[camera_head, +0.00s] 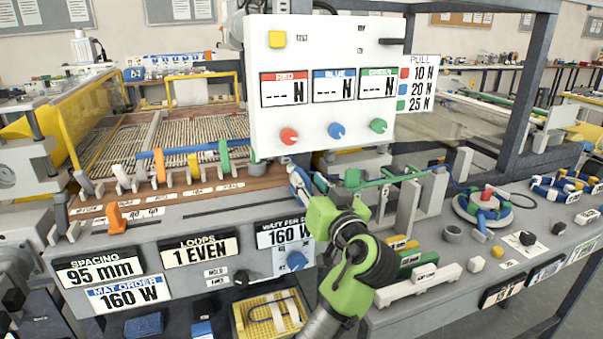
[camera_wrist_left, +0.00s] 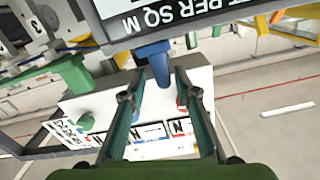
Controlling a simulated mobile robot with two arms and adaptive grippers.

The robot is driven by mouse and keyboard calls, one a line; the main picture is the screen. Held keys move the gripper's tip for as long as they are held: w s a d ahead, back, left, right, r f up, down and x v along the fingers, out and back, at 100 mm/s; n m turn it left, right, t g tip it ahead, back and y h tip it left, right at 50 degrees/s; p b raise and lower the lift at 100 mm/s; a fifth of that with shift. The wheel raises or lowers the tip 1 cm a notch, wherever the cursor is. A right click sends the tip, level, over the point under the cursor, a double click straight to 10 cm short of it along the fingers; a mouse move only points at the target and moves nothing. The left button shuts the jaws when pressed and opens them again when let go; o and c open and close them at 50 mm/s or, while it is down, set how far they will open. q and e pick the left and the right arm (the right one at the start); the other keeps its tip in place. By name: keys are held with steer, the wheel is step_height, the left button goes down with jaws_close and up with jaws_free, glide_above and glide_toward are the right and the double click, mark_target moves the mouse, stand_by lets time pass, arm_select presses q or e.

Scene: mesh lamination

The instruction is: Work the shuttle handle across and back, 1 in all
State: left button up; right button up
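My left gripper (camera_head: 299,184) reaches up from the lower middle in the head view, at the right end of the long slot in the front panel. In the left wrist view (camera_wrist_left: 159,69) its two dark fingers stand apart. A blue peg-like piece (camera_wrist_left: 154,55) shows between or just beyond the fingertips. I cannot tell whether it is touched or whether it is the shuttle handle. An orange handle (camera_head: 116,218) stands at the left end of the slot, away from the gripper. No part names the shuttle handle legibly. My right gripper is not seen.
A white readout panel (camera_head: 325,75) with red, blue and green knobs hangs above the gripper. A yellow tray (camera_head: 268,316) lies at the front.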

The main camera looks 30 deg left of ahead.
arm_select(q)
steer(key=v, duration=0.4)
steer(key=shift+s+d, duration=0.25)
steer(key=shift+d, duration=0.05)
steer(key=shift+f, duration=0.1)
